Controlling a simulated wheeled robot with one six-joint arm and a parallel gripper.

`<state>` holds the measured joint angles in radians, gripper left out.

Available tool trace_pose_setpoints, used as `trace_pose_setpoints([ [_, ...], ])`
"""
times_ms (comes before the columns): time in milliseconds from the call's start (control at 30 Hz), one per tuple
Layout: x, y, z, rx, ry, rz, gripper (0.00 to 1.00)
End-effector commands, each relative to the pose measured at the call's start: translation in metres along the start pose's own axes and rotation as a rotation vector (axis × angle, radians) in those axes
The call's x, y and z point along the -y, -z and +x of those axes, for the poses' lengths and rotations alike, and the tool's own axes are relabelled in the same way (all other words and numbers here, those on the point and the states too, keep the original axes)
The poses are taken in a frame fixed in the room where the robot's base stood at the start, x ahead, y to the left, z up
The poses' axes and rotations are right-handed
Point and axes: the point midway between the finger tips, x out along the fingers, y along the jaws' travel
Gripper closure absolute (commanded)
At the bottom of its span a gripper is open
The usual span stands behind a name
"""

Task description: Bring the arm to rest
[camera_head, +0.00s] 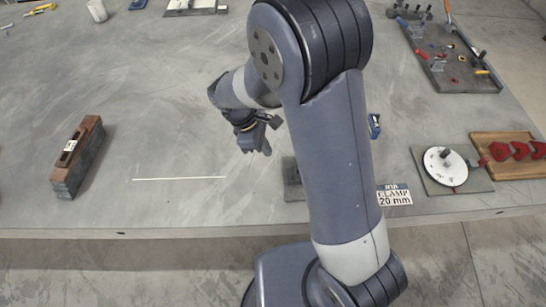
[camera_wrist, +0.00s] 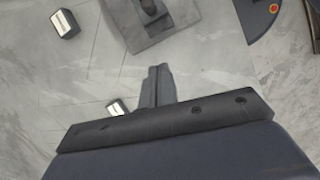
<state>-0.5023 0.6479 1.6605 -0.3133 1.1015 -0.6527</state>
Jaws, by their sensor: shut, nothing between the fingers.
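My arm rises over the front edge of the grey table (camera_head: 220,205) in the head view and bends down to the left. My gripper (camera_head: 266,152) hangs above the middle of the table, apart from anything there. In the wrist view my gripper (camera_wrist: 161,70) shows with its two fingers together, shut and empty. A grey plate with a dark knob on it (camera_wrist: 150,32) lies beyond the fingertips in the wrist view. My arm hides part of the table behind it in the head view.
A brown and grey block (camera_head: 78,158) stands on the left. A "JOB CLAMP 20 mm" card (camera_head: 394,195) lies near the front edge. A white dial (camera_head: 446,166) and a wooden board with red pieces (camera_head: 510,154) are at right. A tool tray (camera_head: 455,60) sits behind them. The left-middle table is mostly clear.

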Motion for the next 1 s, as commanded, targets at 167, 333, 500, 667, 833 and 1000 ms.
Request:
trace_pose_setpoints([
  [167,0.0,0.001,-0.017,-0.002,-0.001,-0.001,1.0],
  [333,0.0,0.0,-0.021,-0.001,0.001,-0.001,1.0],
  [500,0.0,0.0,-0.02,-0.001,0.0,-0.001,1.0],
  [667,0.0,0.0,-0.015,0.001,0.002,0.0,1.0],
  [833,0.0,-0.001,0.007,0.003,0.004,0.0,1.0],
  [1000,0.001,-0.001,0.041,0.004,0.005,-0.001,1.0],
])
